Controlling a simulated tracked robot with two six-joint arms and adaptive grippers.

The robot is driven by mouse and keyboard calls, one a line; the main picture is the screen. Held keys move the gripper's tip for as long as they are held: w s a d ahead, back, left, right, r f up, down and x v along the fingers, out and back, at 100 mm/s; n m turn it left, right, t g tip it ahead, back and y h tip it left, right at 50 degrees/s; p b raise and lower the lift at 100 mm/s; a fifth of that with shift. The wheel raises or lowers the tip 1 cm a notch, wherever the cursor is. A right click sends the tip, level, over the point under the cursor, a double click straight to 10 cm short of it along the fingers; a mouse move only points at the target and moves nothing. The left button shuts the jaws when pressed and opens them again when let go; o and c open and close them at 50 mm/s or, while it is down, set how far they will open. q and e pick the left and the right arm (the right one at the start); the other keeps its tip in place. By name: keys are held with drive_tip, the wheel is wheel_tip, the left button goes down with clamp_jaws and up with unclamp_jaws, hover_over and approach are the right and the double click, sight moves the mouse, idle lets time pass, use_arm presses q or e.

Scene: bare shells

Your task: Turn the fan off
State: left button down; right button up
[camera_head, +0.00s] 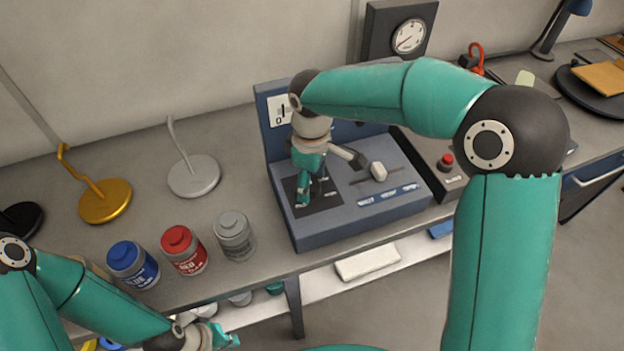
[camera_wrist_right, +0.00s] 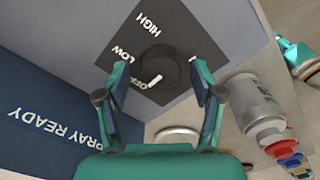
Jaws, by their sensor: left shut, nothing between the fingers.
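The fan control is a dark round knob (camera_wrist_right: 157,68) on a black plate marked HIGH, LOW and OFF, seen in the right wrist view. Its white mark sits on the lower side, close to the OFF label. The plate (camera_head: 328,201) lies on a blue-grey console (camera_head: 345,224) in the head view. My right gripper (camera_head: 308,192) is above the plate, pointing down. In its wrist view the fingers (camera_wrist_right: 157,88) are open, one on each side of the knob; contact cannot be told. My left gripper (camera_head: 222,340) is shut and empty, low at the bottom edge.
Blue (camera_head: 132,265), red (camera_head: 184,249) and grey (camera_head: 234,236) jars stand left of the console. A yellow stand (camera_head: 105,201) and a white stand (camera_head: 194,176) are behind them. A pale slider knob (camera_head: 378,171) is right of the plate. A gauge (camera_head: 409,36) stands behind.

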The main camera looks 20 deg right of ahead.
sight(311, 184)
wheel_tip(311, 184, up, 12)
idle(0.7)
drive_tip(key=shift+f, duration=0.1)
idle(0.3)
